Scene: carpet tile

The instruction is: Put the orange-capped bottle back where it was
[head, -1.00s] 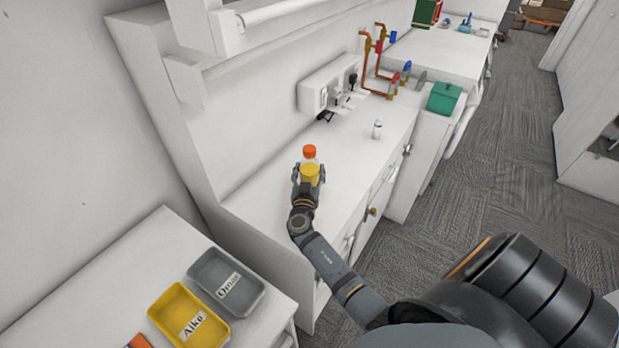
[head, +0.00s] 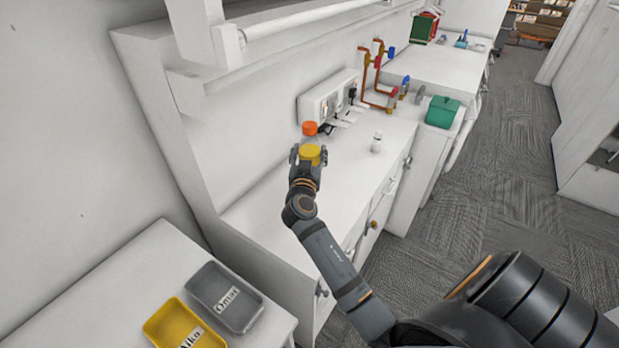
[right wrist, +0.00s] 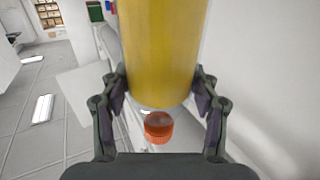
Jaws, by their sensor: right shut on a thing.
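The orange-capped bottle (head: 309,129) is upright in my right gripper (head: 308,160), above the white counter in the head view. Its body is clear with yellow inside, and its cap is orange. In the right wrist view the yellow body (right wrist: 165,50) fills the space between the fingers (right wrist: 163,95), with the cap below it. The right gripper is shut on the body. The bottle's base is hidden, so its height above the counter cannot be told. My left gripper is not in view.
The white counter (head: 270,205) is mostly clear. A small white bottle (head: 377,142) stands right of my gripper. Behind are a wall-mounted box (head: 325,97), pipes (head: 377,75) and a green container (head: 442,112). Grey (head: 225,298) and yellow (head: 185,328) labelled trays lie at the lower left.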

